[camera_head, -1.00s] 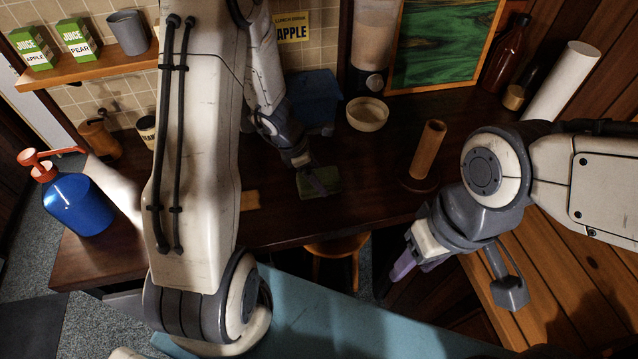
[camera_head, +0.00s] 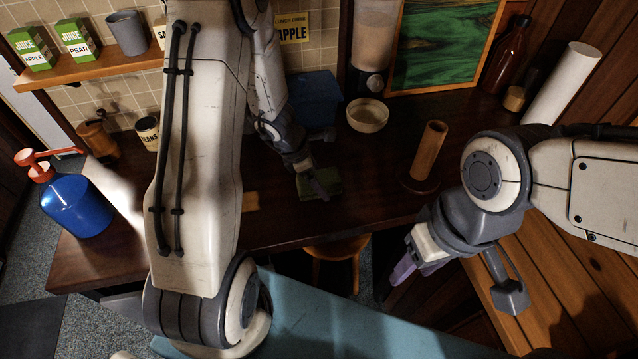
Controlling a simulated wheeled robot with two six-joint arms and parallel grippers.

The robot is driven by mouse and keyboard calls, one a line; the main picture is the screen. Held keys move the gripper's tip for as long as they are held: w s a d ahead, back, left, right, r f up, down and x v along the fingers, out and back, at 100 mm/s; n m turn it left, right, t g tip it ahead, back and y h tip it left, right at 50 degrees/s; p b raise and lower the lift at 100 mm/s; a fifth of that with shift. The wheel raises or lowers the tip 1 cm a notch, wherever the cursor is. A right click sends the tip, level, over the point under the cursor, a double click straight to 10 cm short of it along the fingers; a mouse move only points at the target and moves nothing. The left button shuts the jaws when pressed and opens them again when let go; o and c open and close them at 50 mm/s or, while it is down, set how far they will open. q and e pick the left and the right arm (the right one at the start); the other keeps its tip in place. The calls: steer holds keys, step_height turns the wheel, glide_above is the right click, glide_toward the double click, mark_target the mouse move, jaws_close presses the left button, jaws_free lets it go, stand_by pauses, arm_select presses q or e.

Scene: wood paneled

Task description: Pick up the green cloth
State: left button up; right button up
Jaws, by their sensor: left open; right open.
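The green cloth (camera_head: 332,186) is a small, dark, folded-looking piece lying flat on the dark wooden counter, near the middle of the view. My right gripper (camera_head: 403,270) is open and empty in front of the counter's front edge, well away from the cloth.
A blue bin (camera_head: 315,98) and a cream bowl (camera_head: 367,115) stand behind the cloth. A wooden cylinder on a base (camera_head: 428,152) stands to its right. A yellowish piece (camera_head: 250,201) lies to its left. A stool (camera_head: 335,252) is below the counter edge.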

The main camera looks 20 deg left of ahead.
arm_select(q)
steer(key=c, duration=1.2)
steer(key=shift+r, duration=0.1)
arm_select(e)
steer(key=shift+r, duration=0.1)
